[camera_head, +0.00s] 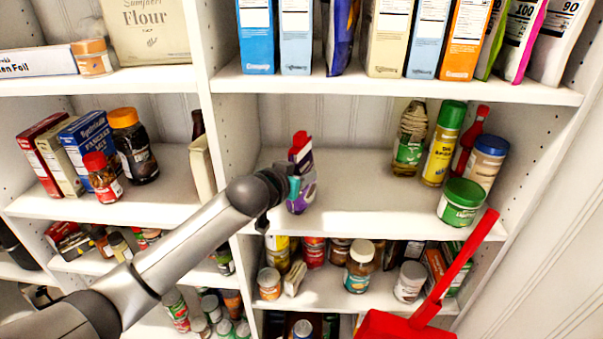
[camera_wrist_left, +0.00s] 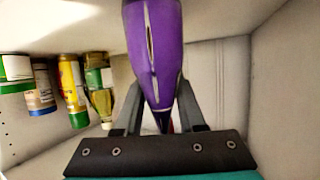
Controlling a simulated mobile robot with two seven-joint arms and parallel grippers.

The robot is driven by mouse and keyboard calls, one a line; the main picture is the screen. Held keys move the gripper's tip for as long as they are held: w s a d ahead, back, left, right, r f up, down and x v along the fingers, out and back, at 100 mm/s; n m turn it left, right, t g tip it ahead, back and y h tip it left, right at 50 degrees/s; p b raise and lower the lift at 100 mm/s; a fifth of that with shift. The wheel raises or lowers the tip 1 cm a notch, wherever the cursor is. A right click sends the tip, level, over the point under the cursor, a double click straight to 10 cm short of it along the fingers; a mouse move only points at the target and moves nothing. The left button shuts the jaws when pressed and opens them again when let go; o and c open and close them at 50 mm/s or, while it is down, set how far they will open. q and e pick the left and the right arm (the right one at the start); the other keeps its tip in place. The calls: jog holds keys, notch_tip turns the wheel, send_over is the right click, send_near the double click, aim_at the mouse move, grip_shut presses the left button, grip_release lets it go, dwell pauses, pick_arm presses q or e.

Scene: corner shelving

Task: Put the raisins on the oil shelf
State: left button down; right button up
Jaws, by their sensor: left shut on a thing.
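The raisins, a purple and red package (camera_head: 301,150), are held upright in my left gripper (camera_head: 294,187). In the left wrist view the purple package (camera_wrist_left: 154,50) sits between the two fingers (camera_wrist_left: 158,112), which are shut on it. In the head view the package is at the left part of the oil shelf (camera_head: 375,222), inside the bay. I cannot tell whether its bottom touches the board. An oil bottle (camera_head: 411,138) stands on the right part of this shelf, apart from the package. My right gripper is not in view.
Beside the oil stand a yellow bottle (camera_head: 444,145), a red bottle (camera_head: 470,142), a blue-lidded jar (camera_head: 486,163) and a green-lidded tub (camera_head: 461,203). The shelf middle is clear. Boxes stand above, jars below. A red scoop-like object (camera_head: 440,285) is in front at lower right.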

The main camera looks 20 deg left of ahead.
pick_arm(q)
jog(key=shift+r, duration=0.1)
jog(key=c, duration=0.5)
grip_release()
jog(key=shift+s, duration=0.1)
jog(key=v, duration=1.2)
